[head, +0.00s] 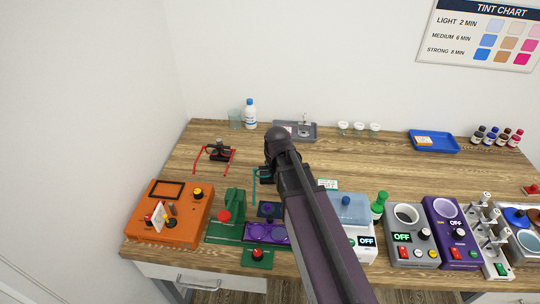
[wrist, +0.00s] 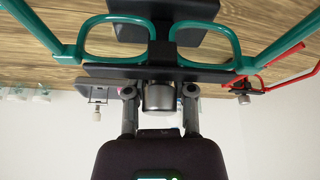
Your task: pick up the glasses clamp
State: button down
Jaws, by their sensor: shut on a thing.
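The glasses clamp is a dark block with a grey round knob and a dark crossbar (wrist: 110,71) in the wrist view. It carries teal-framed glasses (wrist: 102,41). My gripper (wrist: 160,95) has its two fingers on either side of the grey knob (wrist: 158,98) and is shut on it. In the head view my arm covers most of this clamp; only a dark part (head: 265,178) and a bit of teal frame (head: 255,186) show. I cannot tell whether the clamp is off the table.
A second clamp with red glasses (head: 217,151) stands to the left. An orange machine (head: 170,212), a purple tray (head: 277,232) and several devices line the front. A grey tray (head: 300,138) and a blue tray (head: 445,147) lie at the back. Bare wood (head: 375,160) is free right of my arm.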

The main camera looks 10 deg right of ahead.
jog(key=shift+s+a+r, duration=0.1)
jog(key=shift+s, duration=0.8)
jog(key=shift+r, duration=0.1)
notch_tip(320, 180, up, 10)
jog(key=p, duration=1)
